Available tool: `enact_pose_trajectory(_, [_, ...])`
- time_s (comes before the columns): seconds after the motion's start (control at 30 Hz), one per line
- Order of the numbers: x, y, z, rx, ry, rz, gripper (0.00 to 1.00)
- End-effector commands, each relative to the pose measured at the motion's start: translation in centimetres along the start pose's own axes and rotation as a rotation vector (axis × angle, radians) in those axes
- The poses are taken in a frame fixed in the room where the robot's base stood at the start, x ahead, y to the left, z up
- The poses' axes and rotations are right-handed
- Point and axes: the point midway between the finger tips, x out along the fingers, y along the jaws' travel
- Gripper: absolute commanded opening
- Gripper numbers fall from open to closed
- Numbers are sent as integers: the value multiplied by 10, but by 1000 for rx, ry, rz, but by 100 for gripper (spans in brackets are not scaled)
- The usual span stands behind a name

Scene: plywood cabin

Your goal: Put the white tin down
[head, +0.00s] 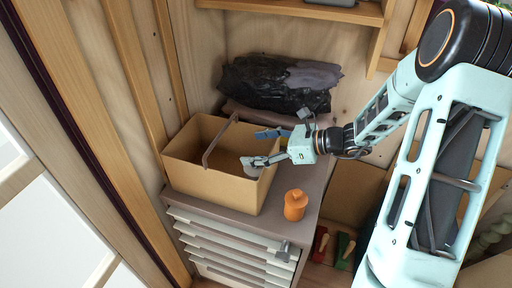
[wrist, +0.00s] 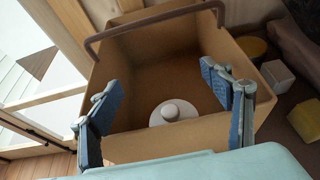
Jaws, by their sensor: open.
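The white tin (wrist: 174,112), round with a knob on its lid, is inside the tan open box (wrist: 122,146), close to the wall nearest my gripper in the wrist view.
The box's brown handle (head: 221,139) arches over its opening. An orange jar (head: 295,205) stands on the drawer cabinet (head: 225,214) right of the box. A dark crumpled bag (head: 275,84) lies behind. Yellow and cream blocks (wrist: 277,76) lie beside the box.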

Motion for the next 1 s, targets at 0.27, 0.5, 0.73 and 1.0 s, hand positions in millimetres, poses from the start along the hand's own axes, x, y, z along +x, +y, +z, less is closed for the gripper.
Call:
enact_pose_trajectory(0.27, [-45, -2, 8, -1, 1, -6, 72])
enact_pose_trajectory(0.5, [-96, -1, 8, -2, 1, -4, 72])
enact_pose_trajectory(0.73, [-121, 0, 8, 0, 0, -1, 72])
enact_pose_trajectory(1.0, [-124, 0, 8, 0, 0, 0, 72])
